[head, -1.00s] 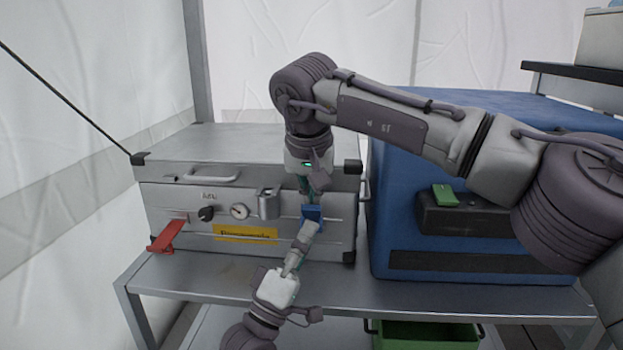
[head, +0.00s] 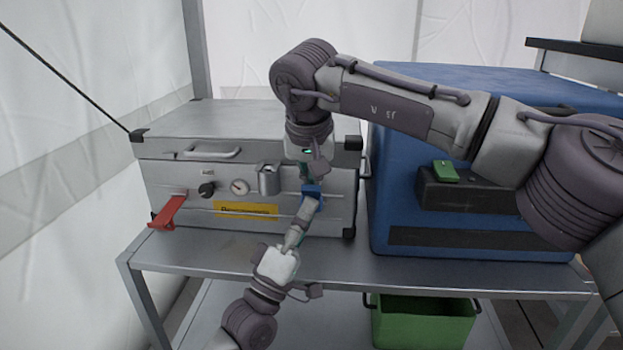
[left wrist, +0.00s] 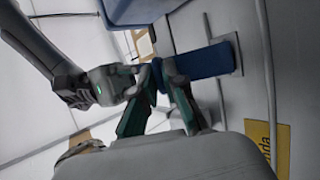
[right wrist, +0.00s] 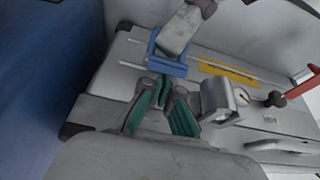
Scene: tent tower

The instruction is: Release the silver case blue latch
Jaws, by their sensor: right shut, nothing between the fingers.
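The silver case (head: 240,113) stands closed on a metal shelf. Its blue latch (head: 312,190) is on the front face at the right and sticks out toward my left gripper. My left gripper (head: 308,207) comes from below. In the left wrist view its fingertips (left wrist: 161,72) meet at the outer end of the blue latch (left wrist: 207,62) and appear shut on it. My right gripper (head: 307,176) points down just above the latch. In the right wrist view its fingertips (right wrist: 163,88) are together and empty, close to the latch (right wrist: 168,60). The head view partly hides the contact.
A red latch (head: 168,212) hangs open at the case's left. A gauge (head: 239,187), a black knob (head: 206,189) and a silver clasp (head: 268,179) lie between. A big blue box (head: 395,180) stands right. A green crate (head: 423,322) is below the shelf (head: 400,268).

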